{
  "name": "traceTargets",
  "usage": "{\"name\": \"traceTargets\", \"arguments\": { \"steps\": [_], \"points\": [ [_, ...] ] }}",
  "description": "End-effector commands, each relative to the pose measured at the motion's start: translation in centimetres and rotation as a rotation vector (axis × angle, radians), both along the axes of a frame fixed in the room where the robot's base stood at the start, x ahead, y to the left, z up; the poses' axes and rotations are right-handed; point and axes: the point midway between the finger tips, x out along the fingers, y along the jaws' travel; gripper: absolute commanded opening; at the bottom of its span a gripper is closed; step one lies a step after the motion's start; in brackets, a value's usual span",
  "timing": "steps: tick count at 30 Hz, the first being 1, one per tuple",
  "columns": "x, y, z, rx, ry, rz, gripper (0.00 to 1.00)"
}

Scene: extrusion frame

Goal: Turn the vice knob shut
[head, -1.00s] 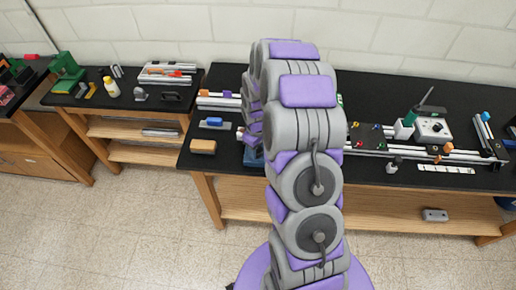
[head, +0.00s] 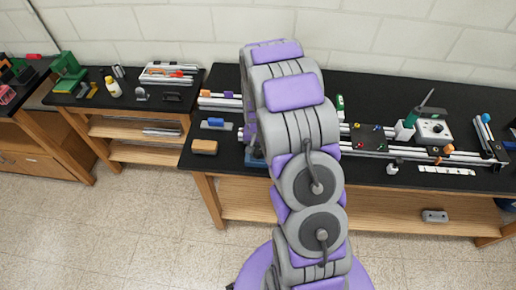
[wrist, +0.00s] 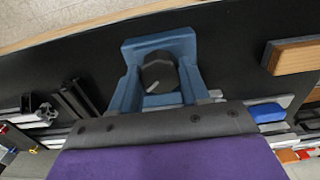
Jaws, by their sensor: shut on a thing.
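The blue vice (wrist: 134,48) is in the upper middle of the wrist view, over the black bench top. Its dark round knob (wrist: 158,72) has a pale pointer mark aimed down and left. My gripper (wrist: 160,75) reaches up from the purple and dark grey wrist and is shut on the knob. Blue bars flank the knob on both sides; I cannot tell clearly where my fingers end and the vice begins. In the head view, a bit of the blue vice (head: 254,160) shows at the bench's front edge. My arm hides the knob and my gripper there.
A wooden block (head: 204,147) and a blue-topped part (head: 215,122) lie left of the vice on the black bench (head: 300,85). A side bench (head: 130,97) stands left. The floor in front is clear.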

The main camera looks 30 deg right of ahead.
Motion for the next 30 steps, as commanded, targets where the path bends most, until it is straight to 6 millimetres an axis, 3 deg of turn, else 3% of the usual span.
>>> {"name": "traceTargets", "arguments": {
  "steps": [18, 30],
  "points": [
    [0.45, -0.09, 0.37, -0.002, -0.012, -0.58, 0.15],
    [0.45, -0.07, 0.39, 0.0, -0.013, -0.861, 0.15]
  ]
}}
